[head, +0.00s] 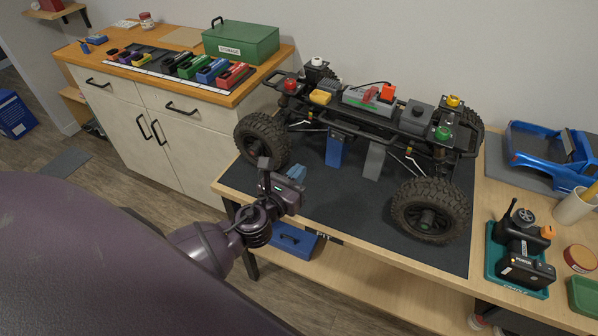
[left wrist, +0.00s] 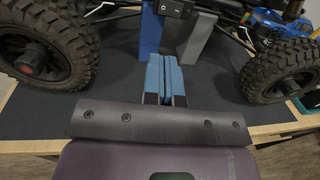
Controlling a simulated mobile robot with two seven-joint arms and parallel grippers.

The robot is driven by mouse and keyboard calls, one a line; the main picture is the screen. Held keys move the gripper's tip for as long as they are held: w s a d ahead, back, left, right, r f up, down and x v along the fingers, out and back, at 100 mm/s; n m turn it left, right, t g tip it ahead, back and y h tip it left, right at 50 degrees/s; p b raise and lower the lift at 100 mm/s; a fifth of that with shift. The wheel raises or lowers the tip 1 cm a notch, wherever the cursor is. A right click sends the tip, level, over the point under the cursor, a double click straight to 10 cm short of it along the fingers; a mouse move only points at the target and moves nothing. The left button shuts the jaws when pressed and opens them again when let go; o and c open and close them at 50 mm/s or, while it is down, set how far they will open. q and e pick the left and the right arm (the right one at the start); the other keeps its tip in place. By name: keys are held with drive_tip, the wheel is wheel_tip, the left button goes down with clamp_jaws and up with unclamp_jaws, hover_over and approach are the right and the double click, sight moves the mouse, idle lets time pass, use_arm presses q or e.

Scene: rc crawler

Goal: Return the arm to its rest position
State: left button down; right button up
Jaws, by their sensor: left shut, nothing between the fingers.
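My left gripper (head: 297,174) is at the front left edge of the workbench mat in the head view, beside the front left wheel of the RC crawler (head: 375,118). In the left wrist view its blue fingers (left wrist: 166,72) are together with nothing between them, pointing at the crawler's underside, apart from it. The crawler rests raised on a blue stand (head: 335,150) and a grey stand (head: 374,160). My right gripper is not in view.
The dark mat (head: 330,205) is bare in front of the crawler. A teal tray (head: 497,262) with a radio and a black box stands at right. A blue body shell (head: 545,160) lies behind it. A wooden counter (head: 125,72) with a green storage box (head: 241,42) is at left.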

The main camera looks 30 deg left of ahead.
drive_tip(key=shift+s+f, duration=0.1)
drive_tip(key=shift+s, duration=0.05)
use_arm(q)
drive_tip(key=s+f+n+g, duration=0.3)
drive_tip(key=s+f+n, duration=0.4)
drive_tip(key=n, duration=1)
drive_tip(key=s+f+n+g, duration=0.3)
drive_tip(key=s+f+n, duration=0.4)
drive_tip(key=n, duration=1.1)
drive_tip(key=s, duration=0.4)
drive_tip(key=shift+f+g, duration=0.3)
drive_tip(key=shift+f, duration=0.1)
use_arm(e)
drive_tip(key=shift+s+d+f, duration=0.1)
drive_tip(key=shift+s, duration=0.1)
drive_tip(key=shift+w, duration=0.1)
